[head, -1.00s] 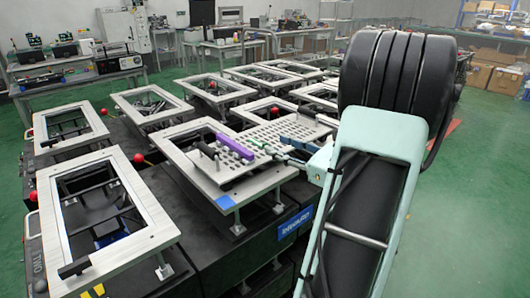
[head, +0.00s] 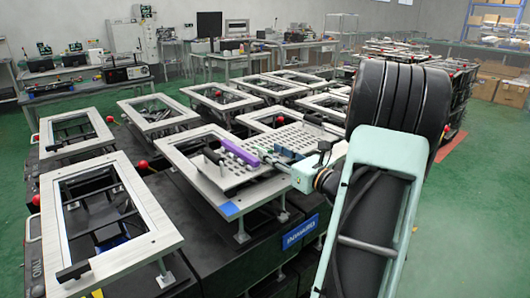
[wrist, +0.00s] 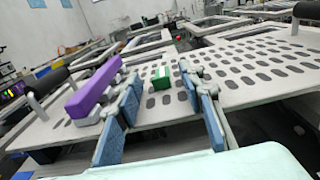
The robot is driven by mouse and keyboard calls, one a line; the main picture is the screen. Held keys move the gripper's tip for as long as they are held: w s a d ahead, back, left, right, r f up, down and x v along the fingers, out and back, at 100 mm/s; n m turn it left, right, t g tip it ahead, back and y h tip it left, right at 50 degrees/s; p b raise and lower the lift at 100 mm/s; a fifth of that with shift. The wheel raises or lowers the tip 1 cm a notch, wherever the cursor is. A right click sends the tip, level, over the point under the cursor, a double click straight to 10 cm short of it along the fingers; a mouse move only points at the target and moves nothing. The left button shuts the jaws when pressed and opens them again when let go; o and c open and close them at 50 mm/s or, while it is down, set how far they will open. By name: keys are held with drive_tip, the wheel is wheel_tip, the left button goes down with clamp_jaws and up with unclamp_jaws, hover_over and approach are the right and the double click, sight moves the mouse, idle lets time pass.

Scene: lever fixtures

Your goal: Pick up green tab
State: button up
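A small green tab (wrist: 161,77) stands on the perforated metal plate (wrist: 262,62) in the wrist view, beside a purple bar (wrist: 95,92). My gripper (wrist: 163,84) has two blue-padded fingers spread apart, with the green tab showing in the gap between their tips. I cannot tell whether either finger touches it. A green strip (wrist: 187,85) shows along the right fingertip; I cannot tell whether it is a separate piece. In the head view my gripper (head: 275,160) is low over the plate, right of the purple bar (head: 239,152), and the tab is too small to make out clearly.
A black handle (wrist: 47,86) stands on the plate left of the purple bar. The plate lies on a metal frame (head: 182,150) among several similar frames on dark cabinets with red knobs. Another black handle (wrist: 306,12) stands at the plate's far right.

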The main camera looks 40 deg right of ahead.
drive_tip(key=shift+w, duration=0.95)
drive_tip(key=c, duration=0.8)
drive_tip(key=shift+r, duration=0.15)
drive_tip(key=shift+r, duration=0.25)
wheel_tip(320, 180, up, 2)
drive_tip(key=shift+r+p, duration=0.15)
drive_tip(key=shift+p, duration=0.2)
drive_tip(key=s+a+r+p, duration=0.2)
drive_tip(key=s+a+r, duration=0.4)
drive_tip(key=s+r, duration=0.4)
drive_tip(key=s, duration=0.2)
drive_tip(key=shift+s+a, duration=0.2)
drive_tip(key=shift+s, duration=0.15)
drive_tip(key=shift+w+p, duration=0.1)
drive_tip(key=shift+p, duration=0.25)
